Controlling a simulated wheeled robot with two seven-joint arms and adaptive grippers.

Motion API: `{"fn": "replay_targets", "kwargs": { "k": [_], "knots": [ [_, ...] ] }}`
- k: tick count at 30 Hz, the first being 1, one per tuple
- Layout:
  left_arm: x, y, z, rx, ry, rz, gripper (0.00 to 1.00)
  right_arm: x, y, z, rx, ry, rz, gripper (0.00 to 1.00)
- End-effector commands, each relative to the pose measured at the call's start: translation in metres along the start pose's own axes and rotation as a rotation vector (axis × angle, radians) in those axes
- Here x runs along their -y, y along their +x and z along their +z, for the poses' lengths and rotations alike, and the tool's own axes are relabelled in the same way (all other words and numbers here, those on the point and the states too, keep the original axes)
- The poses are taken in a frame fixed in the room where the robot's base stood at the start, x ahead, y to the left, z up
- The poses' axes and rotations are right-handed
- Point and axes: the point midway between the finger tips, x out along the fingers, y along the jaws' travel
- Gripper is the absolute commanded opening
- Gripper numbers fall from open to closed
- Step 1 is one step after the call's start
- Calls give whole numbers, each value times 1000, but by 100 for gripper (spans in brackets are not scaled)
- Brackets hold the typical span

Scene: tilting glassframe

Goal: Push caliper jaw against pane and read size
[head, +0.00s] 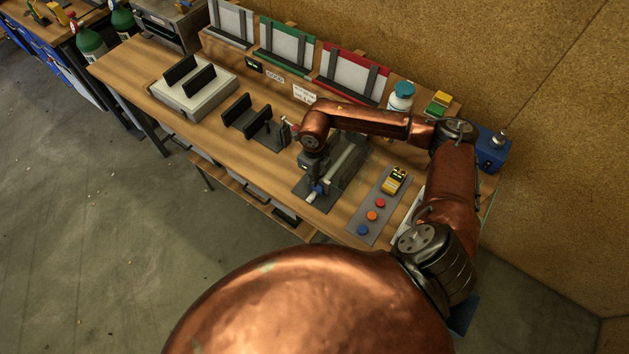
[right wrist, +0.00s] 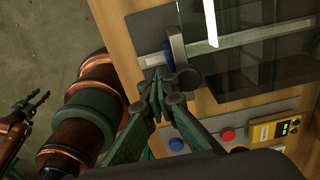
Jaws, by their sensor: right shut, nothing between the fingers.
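The caliper lies at the front of the bench, with a pale beam (right wrist: 235,40) and a blue sliding jaw (right wrist: 176,46); the jaw also shows in the head view (head: 319,187). A dark, see-through pane (right wrist: 255,72) lies over the beam to the right of the jaw in the right wrist view. I cannot tell whether jaw and pane touch. My right gripper (right wrist: 157,84) is shut and empty, its fingertips close beside the jaw; contact is unclear. In the head view it (head: 316,177) is partly hidden by my wrist. My left gripper (right wrist: 36,103) hangs open and empty off the bench.
A button panel (head: 362,226) with a yellow meter (head: 394,180) lies right of the caliper. Dark slotted stands (head: 243,114), a pale block with black uprights (head: 175,94), and green (head: 287,48) and red (head: 355,75) racks stand left and behind. A white bottle (head: 401,97) stands behind my arm.

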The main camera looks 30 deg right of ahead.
Motion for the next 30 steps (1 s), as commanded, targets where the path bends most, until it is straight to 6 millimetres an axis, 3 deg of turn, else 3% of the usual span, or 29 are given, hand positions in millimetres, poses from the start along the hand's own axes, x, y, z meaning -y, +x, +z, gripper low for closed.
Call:
{"fn": "replay_targets", "kwargs": {
  "k": [30],
  "knots": [
    [0, 4, 1, 1, 0, 0, 37, 13, 0, 0, 0, 2, -3, 0]
  ]
}}
